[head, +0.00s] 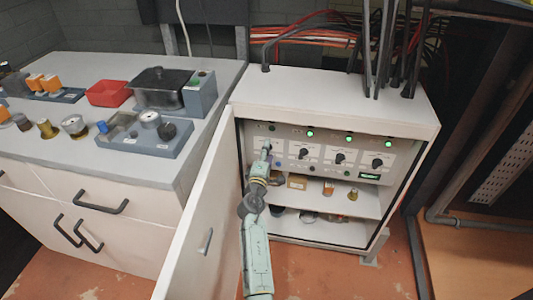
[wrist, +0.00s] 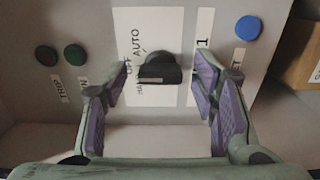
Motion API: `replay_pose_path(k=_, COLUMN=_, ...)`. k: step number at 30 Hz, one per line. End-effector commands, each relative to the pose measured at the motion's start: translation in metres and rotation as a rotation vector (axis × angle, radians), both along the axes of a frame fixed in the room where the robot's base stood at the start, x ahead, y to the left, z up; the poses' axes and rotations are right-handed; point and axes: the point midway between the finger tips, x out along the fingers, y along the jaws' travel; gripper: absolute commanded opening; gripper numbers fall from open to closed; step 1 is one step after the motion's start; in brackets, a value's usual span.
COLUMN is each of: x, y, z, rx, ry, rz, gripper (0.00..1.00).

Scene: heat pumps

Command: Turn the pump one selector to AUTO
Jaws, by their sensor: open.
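The pump one selector (wrist: 163,70) is a black knob on the pale panel, in the wrist view beside the sideways HAND, OFF and AUTO lettering (wrist: 131,62). Its grip bar lies across the picture, with a pale mark on the left part towards OFF; I cannot tell its exact setting. My gripper (wrist: 165,88) is open, with one purple-padded finger on each side of the knob; I see gaps on both sides. In the head view my gripper (head: 264,157) is at the leftmost selector of the row and hides most of it.
The cabinet door (head: 200,225) stands open left of my arm. Other selectors (head: 340,157) lie to the right, under lit green lamps (head: 348,138). A blue button (wrist: 248,28) and dark red (wrist: 46,56) and green lamps (wrist: 75,54) flank the knob. A shelf (head: 335,203) lies below.

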Motion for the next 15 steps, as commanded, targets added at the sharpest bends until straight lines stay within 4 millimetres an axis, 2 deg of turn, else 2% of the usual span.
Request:
replay_pose_path(k=5, x=-0.0001, y=-0.0002, z=-0.0003, rx=0.000, ry=0.000, rz=0.000, gripper=0.53)
replay_pose_path(k=15, x=-0.0004, y=0.0000, z=-0.0004, rx=0.000, ry=0.001, rz=0.000, gripper=0.31)
